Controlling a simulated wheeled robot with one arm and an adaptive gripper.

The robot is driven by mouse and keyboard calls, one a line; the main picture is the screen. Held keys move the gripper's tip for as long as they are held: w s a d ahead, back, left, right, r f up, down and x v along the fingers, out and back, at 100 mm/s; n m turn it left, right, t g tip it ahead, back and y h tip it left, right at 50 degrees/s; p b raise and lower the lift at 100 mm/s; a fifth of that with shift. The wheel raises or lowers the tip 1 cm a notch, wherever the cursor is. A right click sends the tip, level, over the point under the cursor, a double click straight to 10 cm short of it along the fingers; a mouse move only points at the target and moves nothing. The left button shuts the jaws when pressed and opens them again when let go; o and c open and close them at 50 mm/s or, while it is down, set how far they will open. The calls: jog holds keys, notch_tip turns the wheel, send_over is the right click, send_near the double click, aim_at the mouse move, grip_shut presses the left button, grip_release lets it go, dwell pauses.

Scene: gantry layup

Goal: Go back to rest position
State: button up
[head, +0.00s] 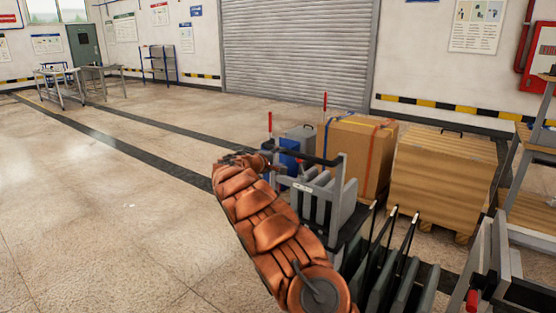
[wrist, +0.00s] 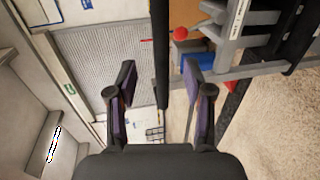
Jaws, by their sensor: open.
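My arm, covered in copper-coloured segments, reaches forward from the lower middle of the head view. In the head view the arm's far end lies beside a grey rack, and the fingers cannot be made out clearly there. The wrist view is turned on its side, with the roller shutter behind the left finger and the rack's parts near the right finger.
The grey rack (head: 323,203) stands close to the arm. A strapped cardboard box (head: 352,155) and a wooden crate (head: 443,180) stand behind it. A shelf frame (head: 510,160) is at the right. Open floor (head: 90,200) lies to the left, with tables (head: 60,87) far back.

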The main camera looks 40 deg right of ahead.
jog(key=shift+s+a+r, duration=0.1)
jog(key=shift+s+a, duration=0.05)
jog(key=shift+a, duration=0.35)
dwell(0.3)
jog(key=s+a+r+m+g+y, duration=0.1)
jog(key=s+a+m+g+y, duration=0.1)
jog(key=s+a, duration=0.55)
jog(key=s+a+r+m+g+y, duration=0.15)
jog(key=s+a, duration=0.35)
jog(key=s, duration=0.6)
jog(key=s+a+f+g+y, duration=0.1)
jog(key=s+a+f+y, duration=0.3)
jog(key=s+a, duration=0.75)
jog(key=s+a+f+n+g+y, duration=0.1)
jog(key=s+a+f+y, duration=0.3)
jog(key=s+a, duration=0.75)
jog(key=s+a+f+y, duration=0.4)
jog(key=s+a, duration=0.5)
jog(key=a, duration=0.5)
notch_tip(320, 180, up, 22)
jog(key=s+p, duration=0.1)
jog(key=p, duration=2)
jog(key=shift+d, duration=0.2)
